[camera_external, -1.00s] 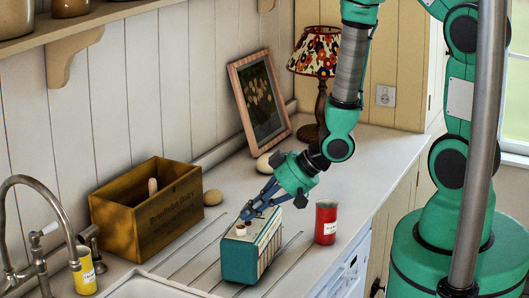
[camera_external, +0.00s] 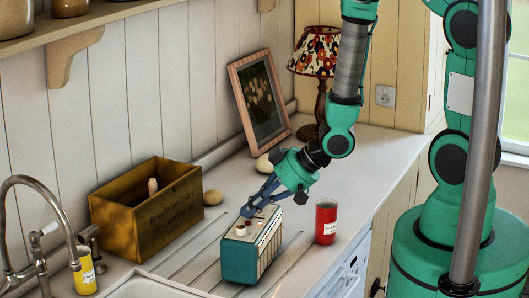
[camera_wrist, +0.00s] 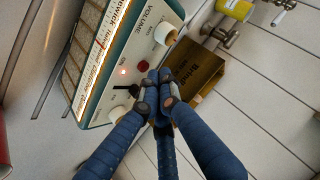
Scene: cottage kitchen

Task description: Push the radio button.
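The radio (camera_external: 238,260) is a teal box with a cream top, standing on the counter. In the wrist view the radio (camera_wrist: 103,55) fills the upper left, with white knobs, a black knob and lettering. A small red button (camera_wrist: 143,66) lies on its top panel, near a small glowing light (camera_wrist: 122,70) beside the word ON. My gripper (camera_external: 247,211) is above the far end of the radio's top. In the wrist view my gripper (camera_wrist: 160,82) has its fingertips together, empty, just beside the red button. I cannot tell whether they touch the radio.
A red can (camera_external: 325,222) stands right of the radio. A framed picture (camera_external: 262,105) and a lamp (camera_external: 318,55) stand behind. The sink (camera_external: 150,288) is at the front.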

